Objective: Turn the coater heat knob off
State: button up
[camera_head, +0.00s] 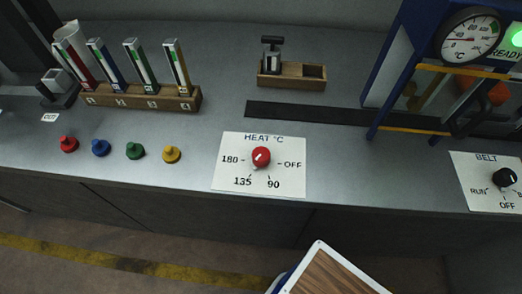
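The heat knob (261,157) is red and sits on a white plate (226,178) marked HEAT °C on the grey counter. Its labels are 180 at left, 135 at lower left, 90 at lower right and OFF at right. The white line on the knob is slanted and seems to point lower left, toward 135, not at OFF; it is too small to be certain. My gripper is not in view, and nothing touches the knob.
The black belt knob (505,178) is at right, below a blue frame with a round gauge (470,36) and a green light (518,38). Several coloured pegs stand left of the heat plate. A wood-topped tray (332,276) shows at the bottom.

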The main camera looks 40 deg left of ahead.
aim_at(261, 156)
jog(key=u, duration=0.35)
jog(key=k, duration=1)
jog(key=u, duration=1.3)
jog(key=i, duration=0.5)
